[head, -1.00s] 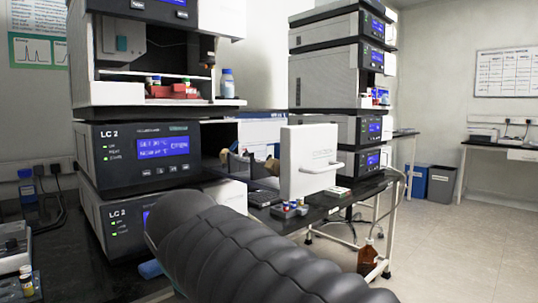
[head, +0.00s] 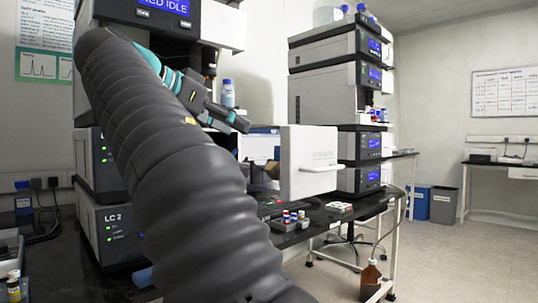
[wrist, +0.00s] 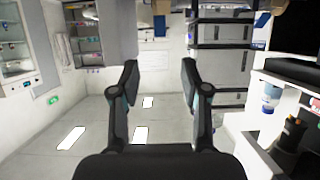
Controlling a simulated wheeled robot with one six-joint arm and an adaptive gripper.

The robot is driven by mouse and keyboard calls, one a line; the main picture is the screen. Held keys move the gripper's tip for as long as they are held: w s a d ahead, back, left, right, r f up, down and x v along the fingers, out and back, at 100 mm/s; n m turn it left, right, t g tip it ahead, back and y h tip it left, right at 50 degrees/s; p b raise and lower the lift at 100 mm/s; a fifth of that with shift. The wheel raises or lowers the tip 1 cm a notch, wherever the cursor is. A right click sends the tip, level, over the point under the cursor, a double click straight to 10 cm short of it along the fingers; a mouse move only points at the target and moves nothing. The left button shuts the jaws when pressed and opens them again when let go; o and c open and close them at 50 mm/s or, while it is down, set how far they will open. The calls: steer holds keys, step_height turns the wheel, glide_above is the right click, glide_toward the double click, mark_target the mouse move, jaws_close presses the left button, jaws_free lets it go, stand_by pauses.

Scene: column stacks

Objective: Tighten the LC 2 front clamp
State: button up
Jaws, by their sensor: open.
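The LC 2 stack stands at the left in the head view; a lower LC 2 unit (head: 108,222) shows behind my arm. Its white compartment door (head: 308,160) stands open to the right. A small brownish part (head: 272,170) shows beside the door, too small to tell whether it is the front clamp. The rest of the compartment is hidden by my arm. My gripper (head: 238,121) is in front of the stack, above and left of the door, pointing right and down. In the wrist view my gripper (wrist: 159,80) is open, with nothing between its fingers.
A vial rack (head: 290,221) sits on the black bench below the door. A second instrument stack (head: 335,100) stands to the right.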

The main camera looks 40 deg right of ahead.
mark_target(277, 149)
steer(key=b+x, duration=0.2)
steer(key=x, duration=1.1)
steer(key=shift+d+f, duration=0.2)
steer(key=shift+d, duration=0.1)
jaws_close()
